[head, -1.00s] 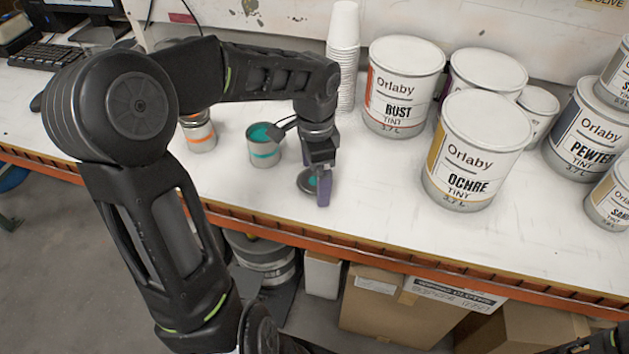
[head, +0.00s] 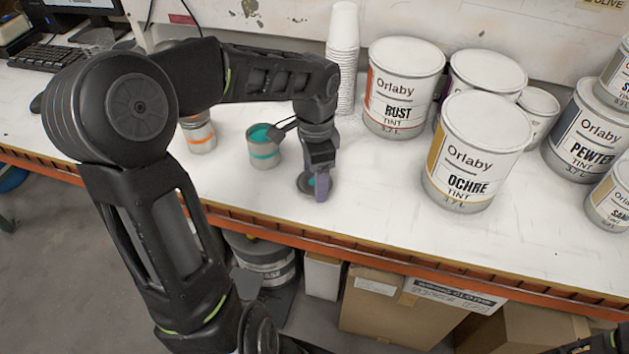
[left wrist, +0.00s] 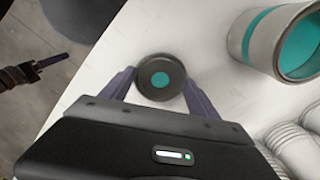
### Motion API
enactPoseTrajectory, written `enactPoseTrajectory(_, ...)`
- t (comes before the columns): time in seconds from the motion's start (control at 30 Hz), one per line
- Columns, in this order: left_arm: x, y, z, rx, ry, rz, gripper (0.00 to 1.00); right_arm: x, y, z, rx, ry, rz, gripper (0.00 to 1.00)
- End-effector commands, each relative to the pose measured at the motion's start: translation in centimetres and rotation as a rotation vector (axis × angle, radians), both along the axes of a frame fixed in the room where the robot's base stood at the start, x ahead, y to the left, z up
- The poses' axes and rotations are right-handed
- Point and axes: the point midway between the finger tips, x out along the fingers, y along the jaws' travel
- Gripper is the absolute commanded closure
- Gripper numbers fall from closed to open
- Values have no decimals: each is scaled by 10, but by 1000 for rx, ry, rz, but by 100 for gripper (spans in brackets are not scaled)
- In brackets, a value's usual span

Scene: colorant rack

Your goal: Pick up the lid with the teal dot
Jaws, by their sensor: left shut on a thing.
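The lid with the teal dot (left wrist: 160,78) is a small dark grey disc, seen from above between my left gripper's fingers in the left wrist view. In the head view the lid (head: 304,183) shows at the bench top near the front edge, partly hidden by a finger. My left gripper (head: 318,186) points down and is shut on the lid, with one purple finger on each side. I cannot tell whether the lid still touches the bench.
An open can with teal paint (head: 265,150) stands just left of the gripper. An orange-banded can (head: 199,135) is farther left. Stacked paper cups (head: 343,50) stand behind. Large tins, including Rust (head: 398,100) and Ochre (head: 470,160), stand to the right. The bench front is clear.

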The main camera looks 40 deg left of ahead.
Motion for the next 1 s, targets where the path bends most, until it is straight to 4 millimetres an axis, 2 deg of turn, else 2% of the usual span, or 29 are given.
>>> enactPoseTrajectory(0.27,1,0,11,1,-2,0,67,0,0,-1,0,0,0,5)
enactPoseTrajectory(0.7,1,0,88,0,-3,0,67,1,0,-6,2,-3,0,5)
enactPoseTrajectory(0.8,1,0,97,0,-1,0,67,1,0,-6,2,-3,0,5)
enactPoseTrajectory(1.0,0,0,100,0,0,0,67,1,0,-6,2,-3,1,5)
